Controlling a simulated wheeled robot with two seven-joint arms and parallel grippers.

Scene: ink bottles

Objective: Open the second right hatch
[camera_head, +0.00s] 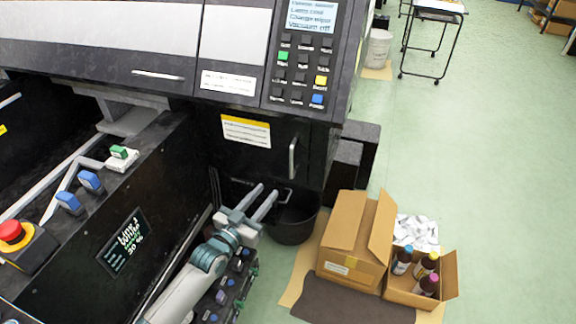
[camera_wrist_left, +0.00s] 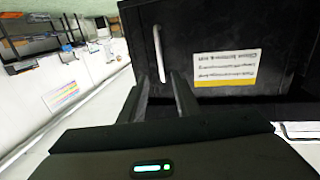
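A black hatch (camera_head: 250,155) with a yellow-and-white label and an upright pale handle (camera_head: 293,157) is on the right part of the machine's front, below the button panel. It looks shut. My left gripper (camera_head: 268,196) is below and left of this handle in the head view, its two fingers apart and empty. In the left wrist view, the hatch (camera_wrist_left: 220,35) fills the right side. Its handle (camera_wrist_left: 161,54) appears between and beyond the fingertips (camera_wrist_left: 160,80), and I cannot tell whether they touch it. My right gripper is not in view.
A black bin (camera_head: 292,222) stands under the hatch. Beside it are a cardboard box (camera_head: 350,245) and an open box (camera_head: 400,292) with several ink bottles. A control panel (camera_head: 300,70) sits above the hatch. Green floor is clear at the right.

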